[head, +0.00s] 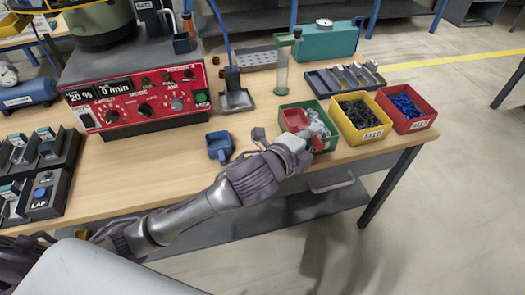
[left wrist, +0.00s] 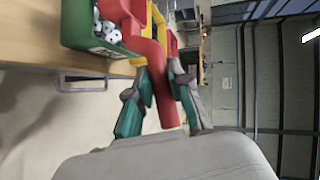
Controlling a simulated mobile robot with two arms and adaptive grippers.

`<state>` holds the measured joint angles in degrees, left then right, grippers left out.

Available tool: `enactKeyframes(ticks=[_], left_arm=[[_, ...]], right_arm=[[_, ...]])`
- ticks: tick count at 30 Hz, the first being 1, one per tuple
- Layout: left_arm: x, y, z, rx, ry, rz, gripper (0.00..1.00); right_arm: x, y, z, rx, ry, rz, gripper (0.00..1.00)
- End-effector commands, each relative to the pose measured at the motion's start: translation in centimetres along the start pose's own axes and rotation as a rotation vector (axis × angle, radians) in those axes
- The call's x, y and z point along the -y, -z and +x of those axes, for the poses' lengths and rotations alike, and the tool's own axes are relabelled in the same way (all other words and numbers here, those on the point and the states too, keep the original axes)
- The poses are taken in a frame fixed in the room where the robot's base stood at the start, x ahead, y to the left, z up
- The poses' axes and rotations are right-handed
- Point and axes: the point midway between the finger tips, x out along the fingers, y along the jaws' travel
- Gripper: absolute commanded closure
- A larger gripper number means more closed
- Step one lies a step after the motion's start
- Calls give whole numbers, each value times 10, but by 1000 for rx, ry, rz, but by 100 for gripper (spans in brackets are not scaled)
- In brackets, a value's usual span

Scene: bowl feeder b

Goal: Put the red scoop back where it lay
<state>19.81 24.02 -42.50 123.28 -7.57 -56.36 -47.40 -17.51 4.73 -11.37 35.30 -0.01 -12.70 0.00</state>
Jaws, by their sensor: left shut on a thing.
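The red scoop (head: 294,118) shows over the green bin (head: 317,147) near the table's front edge. My left gripper (head: 306,132) is at the bin's front side, shut on the scoop's handle. In the left wrist view the red handle (left wrist: 158,72) runs between the two fingers of my left gripper (left wrist: 160,95). The scoop's head is at the green bin (left wrist: 76,50), beside small pale parts. I cannot tell whether the scoop touches the bin or the parts. The gripper hides part of the scoop in the head view. My right gripper is not in view.
A yellow bin (head: 376,135) and a red bin (head: 424,123) stand right of the green bin. A clear tube on a stand (head: 282,75) rises behind the green bin. A red control box (head: 140,108) stands back left.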

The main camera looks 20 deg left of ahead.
Motion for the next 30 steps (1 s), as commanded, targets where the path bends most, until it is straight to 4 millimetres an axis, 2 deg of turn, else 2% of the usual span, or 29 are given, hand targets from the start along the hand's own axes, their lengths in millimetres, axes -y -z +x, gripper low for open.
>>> enactKeyframes(ticks=[1, 6, 13, 19, 27, 30], left_arm=[[-8, -13, -2, 7, -5, 4, 100], [-32, -53, -6, 8, -5, 3, 100], [-55, -94, -10, 5, -2, 1, 100], [-63, -104, -10, 3, 1, -1, 100], [-97, -106, 0, 3, 0, -2, 100], [-98, -106, 1, 3, 3, 0, 100]], right_arm=[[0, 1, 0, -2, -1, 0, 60], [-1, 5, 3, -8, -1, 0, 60], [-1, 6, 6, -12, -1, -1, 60], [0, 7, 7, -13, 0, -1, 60], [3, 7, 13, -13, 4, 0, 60], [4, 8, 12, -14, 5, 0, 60]])
